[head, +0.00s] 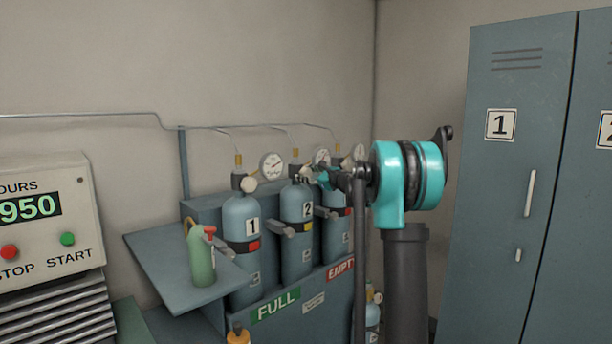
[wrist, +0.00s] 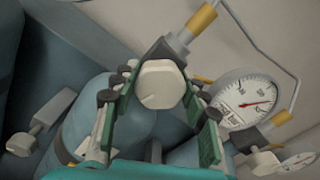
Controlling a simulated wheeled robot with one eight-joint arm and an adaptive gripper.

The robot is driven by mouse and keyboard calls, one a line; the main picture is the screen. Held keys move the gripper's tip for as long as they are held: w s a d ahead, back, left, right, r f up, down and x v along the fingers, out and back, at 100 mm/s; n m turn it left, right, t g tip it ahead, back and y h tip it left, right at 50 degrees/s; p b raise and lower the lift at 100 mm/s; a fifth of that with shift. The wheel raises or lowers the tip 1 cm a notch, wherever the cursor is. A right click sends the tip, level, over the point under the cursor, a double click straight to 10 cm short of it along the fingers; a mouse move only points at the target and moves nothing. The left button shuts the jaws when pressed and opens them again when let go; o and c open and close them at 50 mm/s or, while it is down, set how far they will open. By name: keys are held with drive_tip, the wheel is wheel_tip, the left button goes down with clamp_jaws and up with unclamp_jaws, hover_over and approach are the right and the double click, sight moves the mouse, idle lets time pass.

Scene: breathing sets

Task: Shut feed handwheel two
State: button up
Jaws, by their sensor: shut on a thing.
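Cylinder two (head: 297,208) stands in the rack, marked 2, between two other blue cylinders. Its feed handwheel, a pale faceted knob (wrist: 160,84), shows large in the wrist view; in the head view it is mostly hidden by my gripper. My gripper (head: 312,174) reaches in from the right at the top of cylinder two. In the wrist view its green-padded fingers (wrist: 164,100) are shut on the knob, one on each side. The gauge (wrist: 246,98) with a red needle sits just right of the knob.
Cylinder one (head: 242,215) with its own knob (head: 249,184) stands left. A third cylinder (head: 335,230) stands right, partly behind my arm. Thin pipes run above. A green bottle (head: 201,258) stands on the side shelf (head: 160,262). Lockers (head: 500,200) stand at right.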

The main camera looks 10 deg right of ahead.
drive_tip(key=m, duration=0.5)
drive_tip(key=shift+f+m, duration=0.1)
drive_tip(key=shift+m, duration=0.2)
drive_tip(key=m, duration=1.5)
drive_tip(key=shift+m, duration=0.4)
drive_tip(key=o, duration=1.2)
drive_tip(key=shift+d, duration=0.1)
